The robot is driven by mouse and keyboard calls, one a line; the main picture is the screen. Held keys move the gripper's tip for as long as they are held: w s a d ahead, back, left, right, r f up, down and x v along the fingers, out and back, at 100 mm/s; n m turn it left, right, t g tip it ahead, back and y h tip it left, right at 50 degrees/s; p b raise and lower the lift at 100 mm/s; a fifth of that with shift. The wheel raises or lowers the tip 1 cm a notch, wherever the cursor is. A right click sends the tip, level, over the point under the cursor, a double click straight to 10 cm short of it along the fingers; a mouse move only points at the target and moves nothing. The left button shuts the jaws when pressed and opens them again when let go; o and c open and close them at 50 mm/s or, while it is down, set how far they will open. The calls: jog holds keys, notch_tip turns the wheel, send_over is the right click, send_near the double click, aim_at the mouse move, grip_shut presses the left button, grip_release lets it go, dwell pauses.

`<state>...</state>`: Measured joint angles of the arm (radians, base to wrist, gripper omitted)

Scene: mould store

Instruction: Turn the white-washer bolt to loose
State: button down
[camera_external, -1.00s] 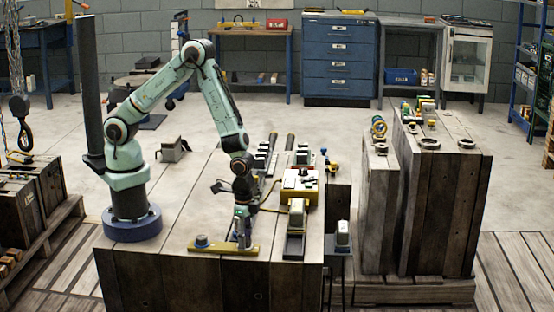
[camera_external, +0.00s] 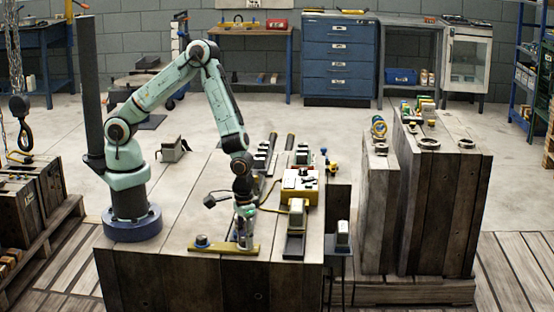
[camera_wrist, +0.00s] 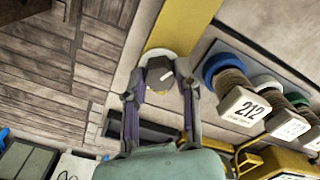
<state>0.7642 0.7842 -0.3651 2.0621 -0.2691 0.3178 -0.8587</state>
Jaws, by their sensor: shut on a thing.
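The white-washer bolt (camera_wrist: 160,74) has a dark faceted head with a pale line on it, above a white washer, in the wrist view. It sits on a yellow bar (camera_wrist: 183,28), which lies along the bench's front edge in the external view (camera_external: 222,247). My gripper (camera_wrist: 160,85) has its fingers on either side of the bolt head, shut on it. In the external view my gripper (camera_external: 245,238) points down at the bar's right end and hides the bolt. A bolt with a blue washer (camera_external: 202,241) is at the bar's left end.
A yellow box (camera_external: 300,185) and a grey-topped block (camera_external: 297,213) stand right of my gripper. The bench top left of my gripper is mostly clear.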

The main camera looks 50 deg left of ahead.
jog(key=n, duration=0.5)
jog(key=shift+s+n, duration=0.1)
jog(key=shift+n, duration=0.2)
jog(key=n, duration=1.6)
jog(key=shift+n, duration=0.4)
jog(key=c, duration=0.8)
grip_release()
jog(key=shift+r, duration=0.1)
